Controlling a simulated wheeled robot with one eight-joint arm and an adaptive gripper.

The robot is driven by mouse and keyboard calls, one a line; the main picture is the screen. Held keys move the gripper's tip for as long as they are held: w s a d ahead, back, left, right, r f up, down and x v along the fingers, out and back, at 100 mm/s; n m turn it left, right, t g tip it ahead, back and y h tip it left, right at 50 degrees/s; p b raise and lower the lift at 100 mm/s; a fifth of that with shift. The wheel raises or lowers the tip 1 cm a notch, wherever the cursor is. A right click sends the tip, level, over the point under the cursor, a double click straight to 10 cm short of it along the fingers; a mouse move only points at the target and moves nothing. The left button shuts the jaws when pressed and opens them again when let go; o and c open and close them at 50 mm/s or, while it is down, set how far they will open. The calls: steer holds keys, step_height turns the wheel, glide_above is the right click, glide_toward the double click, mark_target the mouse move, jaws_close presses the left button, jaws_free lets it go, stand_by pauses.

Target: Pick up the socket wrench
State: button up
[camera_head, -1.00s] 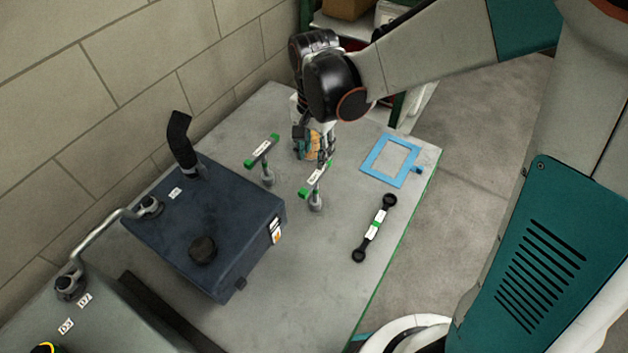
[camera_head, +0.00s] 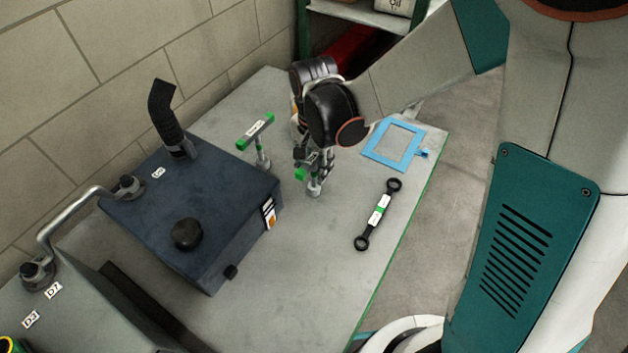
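Two T-handled tools with green-ended handles stand upright on the grey table, and they look like socket wrenches. The left T-handled tool (camera_head: 258,136) stands free beside the dark blue tank. The right T-handled tool (camera_head: 316,187) is partly covered by my gripper (camera_head: 312,158); a green handle end and the round lower part show. My gripper points down at its handle from above. The fingers are small and overlap the handle, so I cannot tell whether they are closed on it.
The dark blue tank (camera_head: 190,225), with a black pipe (camera_head: 166,118) rising from it, stands at left. A black double-ended ring spanner (camera_head: 365,230) and a blue frame (camera_head: 411,161) lie on the table (camera_head: 290,285) at right. A brick wall bounds the back left.

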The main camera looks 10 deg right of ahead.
steer(key=shift+f, duration=0.6)
steer(key=shift+r, duration=0.1)
steer(key=shift+c, duration=0.6)
jaws_close()
step_height(320, 180, up, 20)
steer(key=p, duration=1.3)
steer(key=shift+p, duration=0.35)
